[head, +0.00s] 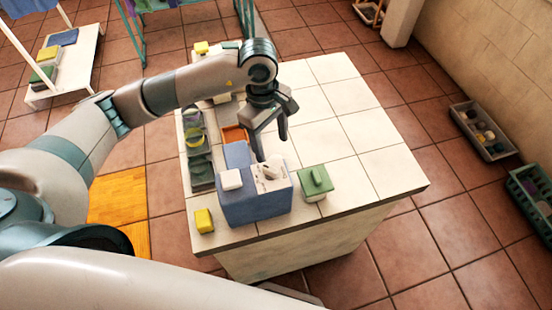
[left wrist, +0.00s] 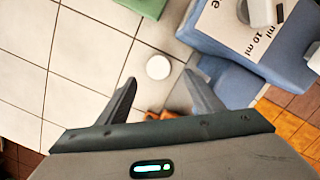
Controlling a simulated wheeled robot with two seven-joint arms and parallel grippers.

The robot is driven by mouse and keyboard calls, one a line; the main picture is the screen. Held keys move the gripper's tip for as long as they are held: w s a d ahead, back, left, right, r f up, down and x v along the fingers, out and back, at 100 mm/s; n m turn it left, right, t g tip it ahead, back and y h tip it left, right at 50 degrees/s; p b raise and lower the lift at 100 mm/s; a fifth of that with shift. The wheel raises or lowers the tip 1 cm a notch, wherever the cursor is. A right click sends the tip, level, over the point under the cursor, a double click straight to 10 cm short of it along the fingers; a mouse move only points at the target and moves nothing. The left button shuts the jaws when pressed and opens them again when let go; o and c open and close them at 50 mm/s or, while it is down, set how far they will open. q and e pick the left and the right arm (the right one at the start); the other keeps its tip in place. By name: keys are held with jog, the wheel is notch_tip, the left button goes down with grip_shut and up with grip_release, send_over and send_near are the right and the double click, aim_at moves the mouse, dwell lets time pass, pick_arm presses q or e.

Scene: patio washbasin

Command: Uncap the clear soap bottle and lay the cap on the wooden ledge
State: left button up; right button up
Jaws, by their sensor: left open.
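My left gripper (head: 272,146) is open and empty, pointing down over the counter just behind a blue box-shaped container. In the left wrist view its fingers (left wrist: 158,92) are spread apart. A small round white disc (left wrist: 158,67), cap-like, shows just beyond the fingertips against the tiles; I cannot tell whether it sits on a clear bottle. No clear bottle body can be made out for sure. An orange-yellow wooden slatted surface (head: 118,195) lies left of the counter, lower down; it also shows in the left wrist view (left wrist: 296,132). My right gripper is not in view.
The blue container (head: 252,208) bears white parts and a printed label. A green block (head: 314,184) stands right of it, a yellow block (head: 204,220) left. A dark tray (head: 202,178) holds round items near an orange object (head: 234,134). The counter's right side (head: 375,150) is clear.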

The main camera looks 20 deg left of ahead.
aim_at(275, 156)
pick_arm(q)
jog(key=shift+d+f, duration=0.1)
jog(key=shift+f, duration=0.6)
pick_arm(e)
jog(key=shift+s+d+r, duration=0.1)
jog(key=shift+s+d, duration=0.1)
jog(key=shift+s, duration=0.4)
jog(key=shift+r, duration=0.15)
pick_arm(q)
jog(key=shift+d+f+p, duration=0.2)
jog(key=shift+f+p, duration=0.45)
jog(key=shift+p, duration=0.15)
jog(key=f+p, duration=0.1)
jog(key=f, duration=0.2)
jog(key=shift+d, duration=0.2)
jog(key=shift+f, duration=0.45)
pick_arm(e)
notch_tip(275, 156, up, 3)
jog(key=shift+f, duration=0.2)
pick_arm(q)
jog(key=c, duration=1.1)
jog(key=shift+c, duration=0.4)
